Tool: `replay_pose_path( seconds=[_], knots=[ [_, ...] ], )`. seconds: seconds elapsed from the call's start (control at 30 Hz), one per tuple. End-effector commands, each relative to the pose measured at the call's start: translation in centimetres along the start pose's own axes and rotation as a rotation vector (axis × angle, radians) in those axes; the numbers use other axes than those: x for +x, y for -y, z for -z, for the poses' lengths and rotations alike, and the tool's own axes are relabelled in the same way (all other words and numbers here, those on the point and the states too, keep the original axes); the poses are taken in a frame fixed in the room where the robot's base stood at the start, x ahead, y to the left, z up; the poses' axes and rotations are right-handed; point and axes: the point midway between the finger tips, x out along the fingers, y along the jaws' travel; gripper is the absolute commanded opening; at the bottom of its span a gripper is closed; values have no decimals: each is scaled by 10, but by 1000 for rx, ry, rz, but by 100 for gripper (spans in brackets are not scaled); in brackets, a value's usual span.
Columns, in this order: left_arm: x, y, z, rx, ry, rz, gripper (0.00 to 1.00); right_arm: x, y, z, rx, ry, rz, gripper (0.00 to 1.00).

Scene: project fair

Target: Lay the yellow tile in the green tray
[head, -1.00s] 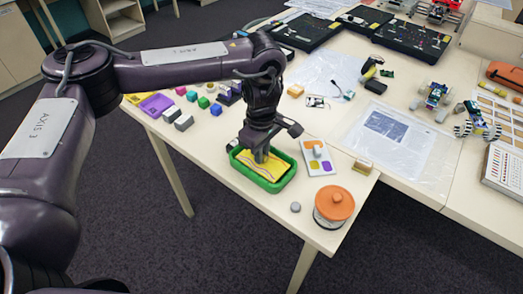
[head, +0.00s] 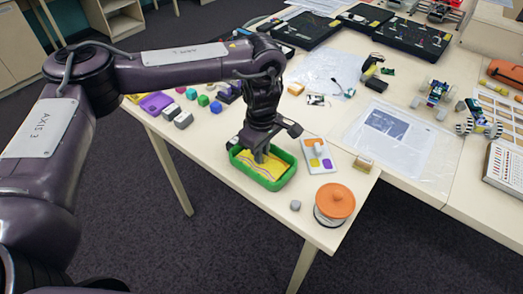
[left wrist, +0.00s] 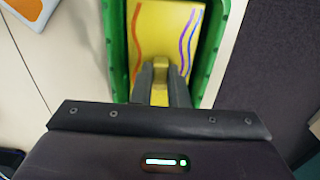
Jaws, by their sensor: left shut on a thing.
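The yellow tile (head: 264,172), with wavy orange and purple lines, is inside the walls of the green tray (head: 284,179) near the table's front corner. My left gripper (head: 261,157) points down into the tray. In the left wrist view its fingers (left wrist: 161,73) are shut on a small yellow grip on the tile (left wrist: 165,25). The green tray's wall (left wrist: 116,45) runs along both sides of the tile there. I cannot tell whether the tile's underside touches the tray floor. My right gripper is in neither view.
An orange-lidded round container (head: 335,203) and a small grey piece (head: 295,205) stand near the front edge. Several coloured blocks and a purple tray (head: 155,103) lie to the left.

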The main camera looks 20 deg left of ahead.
Motion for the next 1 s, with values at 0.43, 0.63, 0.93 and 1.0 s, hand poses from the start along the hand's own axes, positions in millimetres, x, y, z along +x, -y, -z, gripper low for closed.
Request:
replay_pose_path(
  seconds=[0.43, 0.63, 0.93, 1.0],
  knots=[
    [7, 0, 0, 0, 0, 0, 0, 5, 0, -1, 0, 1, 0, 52],
    [7, 0, 0, 0, 0, -1, 37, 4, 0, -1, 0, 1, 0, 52],
    [7, 0, 0, 0, 0, 0, 51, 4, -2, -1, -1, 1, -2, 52],
    [7, 0, 0, 0, 0, 0, 57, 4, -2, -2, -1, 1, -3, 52]
  ],
)
